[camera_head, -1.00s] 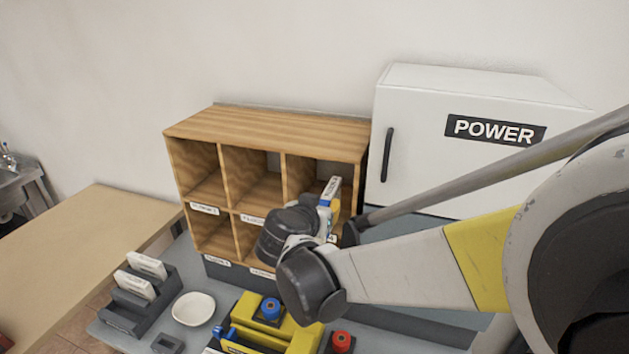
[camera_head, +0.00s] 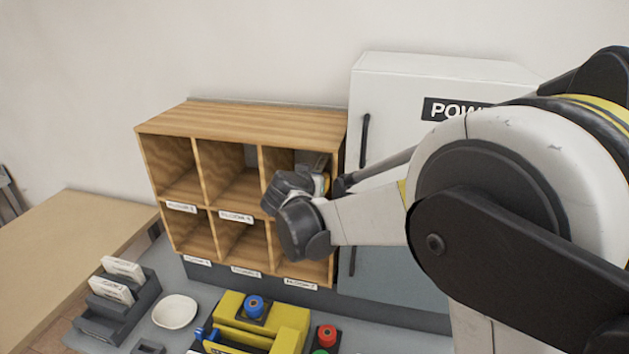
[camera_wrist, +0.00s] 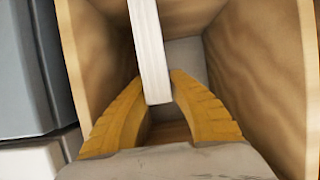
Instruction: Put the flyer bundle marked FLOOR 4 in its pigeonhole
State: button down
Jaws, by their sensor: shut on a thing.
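A wooden pigeonhole unit (camera_head: 262,117) with two rows of compartments stands against the wall. My gripper (camera_head: 322,178) is at the mouth of its upper right compartment. In the wrist view, my gripper's yellow fingers (camera_wrist: 158,112) are shut on a pale flyer bundle (camera_wrist: 148,45), seen edge-on between wooden walls. The mark on this bundle cannot be read here. The label of the upper right compartment is hidden behind my arm. A small label (camera_head: 236,217) under the upper middle compartment is too blurred to read surely.
A white POWER cabinet (camera_head: 400,85) stands close at the unit's right. A dark rack (camera_head: 135,318) holds two pale bundles. A white dish (camera_head: 174,311) and a yellow box with a blue button (camera_head: 295,318) stand in front. The left wooden table (camera_head: 60,245) is clear.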

jog(key=shift+f, duration=0.15)
jog(key=shift+f+b, duration=0.35)
jog(key=shift+b, duration=0.1)
jog(key=c, duration=1.3)
grip_release()
jog(key=v, duration=1.1)
jog(key=s+d+f+n+g+y+b, duration=0.15)
jog(key=s+d+f+g+b, duration=0.4)
jog(key=s+d, duration=0.8)
jog(key=s+f+y+b, duration=0.1)
jog(key=s+f, duration=0.3)
jog(key=s+d+f+n+y+b, duration=0.1)
jog(key=s+f+b, duration=0.1)
jog(key=s+f, duration=0.2)
jog(key=s+f+n+y+b, duration=0.1)
jog(key=s+f, duration=0.3)
jog(key=s, duration=0.2)
jog(key=shift+s+d+f+n+b, duration=0.15)
jog(key=shift+s+f+n+b, duration=0.05)
jog(key=shift+n+b, duration=0.1)
